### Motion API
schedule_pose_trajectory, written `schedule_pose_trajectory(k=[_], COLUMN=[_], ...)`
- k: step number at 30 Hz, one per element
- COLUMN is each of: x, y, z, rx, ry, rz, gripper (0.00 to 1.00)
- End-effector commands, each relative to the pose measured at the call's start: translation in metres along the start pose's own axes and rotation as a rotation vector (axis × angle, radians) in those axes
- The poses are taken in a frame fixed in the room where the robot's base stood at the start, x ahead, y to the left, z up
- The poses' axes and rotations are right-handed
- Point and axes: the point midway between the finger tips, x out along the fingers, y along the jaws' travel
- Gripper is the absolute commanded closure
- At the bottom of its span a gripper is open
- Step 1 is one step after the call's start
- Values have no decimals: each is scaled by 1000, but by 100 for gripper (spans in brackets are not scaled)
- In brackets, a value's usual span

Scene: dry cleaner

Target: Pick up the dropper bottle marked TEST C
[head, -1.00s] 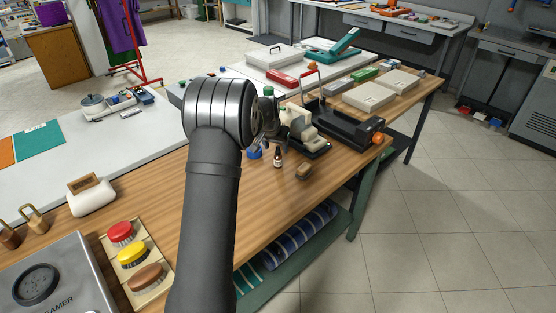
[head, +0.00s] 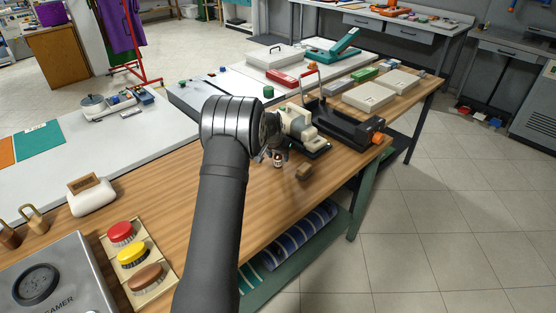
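A small brown dropper bottle (head: 278,161) with a pale label stands upright on the wooden bench. Its label is too small to read, so I cannot tell whether it says TEST C. The dark cap area is partly overlapped by things behind it and close to my arm. My gripper (head: 263,156) is just left of the bottle, low over the bench and mostly hidden behind my own wrist. I cannot see whether its fingers are apart or touch the bottle.
A cream and black machine (head: 300,127) stands close behind the bottle. A green-topped item (head: 268,91) stands farther back.

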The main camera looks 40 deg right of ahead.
Motion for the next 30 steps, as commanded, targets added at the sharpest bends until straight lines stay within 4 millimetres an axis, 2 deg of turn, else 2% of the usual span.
schedule_pose_trajectory(k=[1,6,17,22,26,30], x=[0,0,-4,-20,-42,-63], y=[0,0,0,0,1,34], z=[0,0,-2,-9,-18,-14], rx=[0,0,0,0,1,4], ry=[0,0,0,2,2,0], rz=[0,0,0,-1,-1,2], gripper=[61,94,94,94,94,94])
